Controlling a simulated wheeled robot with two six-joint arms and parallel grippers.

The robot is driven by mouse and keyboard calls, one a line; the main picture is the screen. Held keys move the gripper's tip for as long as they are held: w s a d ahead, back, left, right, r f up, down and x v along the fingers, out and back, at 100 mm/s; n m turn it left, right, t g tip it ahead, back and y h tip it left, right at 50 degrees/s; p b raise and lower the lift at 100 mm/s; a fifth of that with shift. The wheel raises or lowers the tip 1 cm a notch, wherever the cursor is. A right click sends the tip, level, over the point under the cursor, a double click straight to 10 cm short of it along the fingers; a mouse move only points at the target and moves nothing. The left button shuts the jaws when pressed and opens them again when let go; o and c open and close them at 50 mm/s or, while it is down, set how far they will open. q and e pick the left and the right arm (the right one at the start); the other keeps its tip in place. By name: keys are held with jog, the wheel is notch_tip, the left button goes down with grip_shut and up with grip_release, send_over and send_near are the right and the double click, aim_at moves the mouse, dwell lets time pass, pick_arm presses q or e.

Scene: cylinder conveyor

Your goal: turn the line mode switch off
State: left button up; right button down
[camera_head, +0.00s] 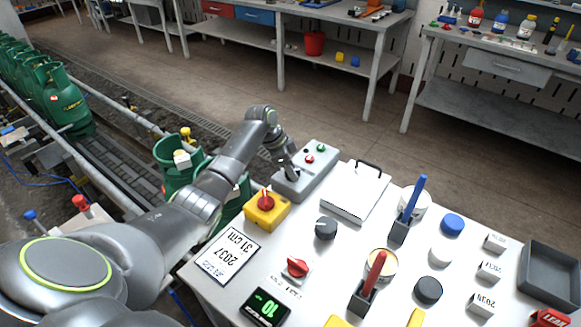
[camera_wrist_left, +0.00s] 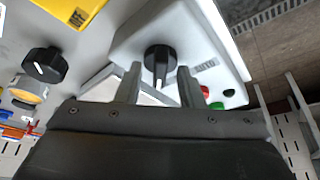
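A grey control box (camera_head: 318,165) stands at the table's far left edge, with a red button (camera_head: 310,160) and a green button (camera_head: 321,148). In the left wrist view its black rotary knob (camera_wrist_left: 160,58) shows, with a white mark pointing down the picture. In the left wrist view the left gripper (camera_wrist_left: 158,76) is open, with a finger on each side of the knob's lower part. Contact cannot be told. My right gripper is not in view.
A yellow box with a red rotary switch (camera_head: 266,207) stands close beside my left arm. Green gas cylinders (camera_head: 62,98) stand on the conveyor at left.

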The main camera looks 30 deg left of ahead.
pick_arm(q)
jog(key=shift+c, duration=0.3)
grip_shut()
jog(key=shift+r, duration=0.1)
jog(key=shift+r+n+p, duration=0.1)
jog(key=shift+n+p, duration=0.2)
jog(key=shift+p, duration=0.4)
jog(key=n+y+p, duration=0.1)
jog(key=n+p, duration=0.1)
jog(key=p, duration=0.1)
jog(key=n+t+p, duration=0.1)
jog(key=n+p, duration=0.2)
jog(key=p, duration=0.1)
jog(key=shift+s+d+r+t+y, duration=0.1)
jog(key=shift+d+t+y, duration=0.05)
jog(key=shift+t+y, duration=0.2)
jog(key=shift+f+n+y+p, duration=0.2)
jog(key=shift+n+y+p, duration=0.45)
jog(key=shift+n+p, duration=0.85)
